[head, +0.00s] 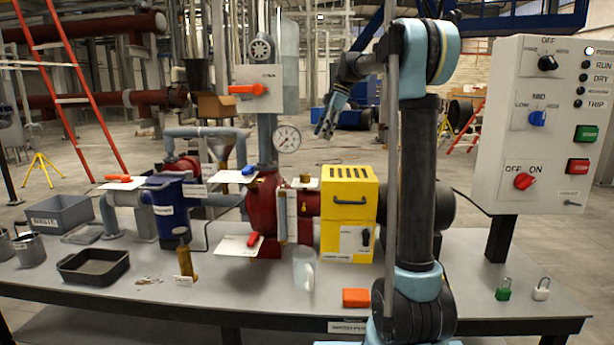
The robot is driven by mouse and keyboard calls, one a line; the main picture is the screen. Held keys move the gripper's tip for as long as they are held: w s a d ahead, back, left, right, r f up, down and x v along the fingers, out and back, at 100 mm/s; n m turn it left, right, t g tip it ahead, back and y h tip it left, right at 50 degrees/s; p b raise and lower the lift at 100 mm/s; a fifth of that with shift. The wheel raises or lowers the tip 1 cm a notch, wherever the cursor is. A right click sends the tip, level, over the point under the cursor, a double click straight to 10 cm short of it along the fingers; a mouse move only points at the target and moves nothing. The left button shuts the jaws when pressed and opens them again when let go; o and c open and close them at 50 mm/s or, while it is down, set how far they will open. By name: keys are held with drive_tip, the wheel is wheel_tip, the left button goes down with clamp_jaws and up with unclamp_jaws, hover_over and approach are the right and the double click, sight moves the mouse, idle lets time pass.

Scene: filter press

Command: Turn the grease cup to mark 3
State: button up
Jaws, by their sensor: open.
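A small brass fitting (305,178) sits on top of the red machine housing, just left of the yellow guard. It may be the grease cup. A brass cylinder with a label (184,262) stands upright at the table's front left; I cannot tell whether that is the cup instead. No mark 3 or other numbers can be read on either. My gripper (322,130) is open and empty, hanging fingers down in the air above and behind the yellow guard, apart from everything.
The yellow guard (348,190), pressure gauge (287,139) and blue strainer (168,208) crowd the table. A clear jug (304,270) and orange block (356,298) stand in front. A control panel (540,125) rises at right.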

sight(305, 178)
drive_tip(key=x, duration=1.7)
drive_tip(key=shift+a+f, duration=0.1)
drive_tip(key=shift+a, duration=0.05)
drive_tip(key=c, duration=1.1)
